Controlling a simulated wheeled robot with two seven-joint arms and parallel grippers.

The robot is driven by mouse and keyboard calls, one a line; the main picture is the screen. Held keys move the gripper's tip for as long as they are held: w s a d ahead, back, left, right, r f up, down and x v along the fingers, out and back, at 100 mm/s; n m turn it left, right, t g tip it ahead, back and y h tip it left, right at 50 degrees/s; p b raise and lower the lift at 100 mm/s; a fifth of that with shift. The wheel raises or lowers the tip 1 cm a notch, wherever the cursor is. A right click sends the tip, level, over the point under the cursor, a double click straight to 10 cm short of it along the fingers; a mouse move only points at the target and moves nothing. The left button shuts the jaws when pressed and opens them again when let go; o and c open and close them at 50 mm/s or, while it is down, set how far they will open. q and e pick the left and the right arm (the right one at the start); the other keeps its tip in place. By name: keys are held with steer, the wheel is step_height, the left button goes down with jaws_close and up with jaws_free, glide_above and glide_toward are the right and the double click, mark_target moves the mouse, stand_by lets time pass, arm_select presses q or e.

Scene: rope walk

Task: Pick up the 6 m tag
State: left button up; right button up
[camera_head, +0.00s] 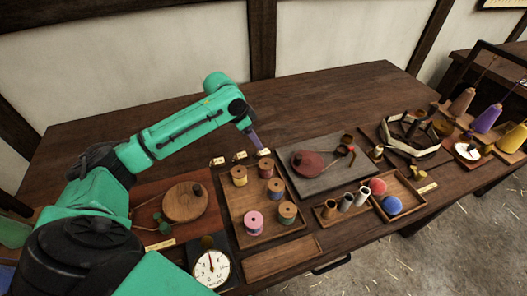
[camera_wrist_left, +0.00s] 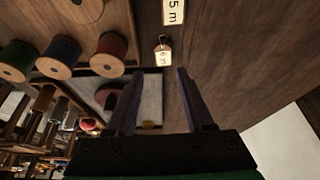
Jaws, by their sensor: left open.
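Three small pale tags stand in a row along the back of the spool tray in the head view. The rightmost tag (camera_head: 264,152) is right beside the tips of my left gripper (camera_head: 256,145). In the left wrist view, a small pale tag with a metal ring (camera_wrist_left: 163,55) lies just beyond and between the fingertips of my left gripper (camera_wrist_left: 158,72). Its lettering shows an "m", but the figure is too small to read surely. A larger tag reading "5 m" (camera_wrist_left: 173,11) is above it. My left gripper is open, with nothing between its fingers.
The wooden tray (camera_head: 246,239) with several thread spools lies just in front of the tags. A grey board (camera_head: 310,185) with a dark red disc is to the right. A dial (camera_head: 211,268) stands at the front. The table's back is clear.

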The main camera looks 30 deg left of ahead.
mark_target(265, 152)
arm_select(q)
steer(key=x, duration=0.7)
steer(key=shift+w+f+p, duration=0.1)
steer(key=shift+w+p, duration=0.3)
jaws_close()
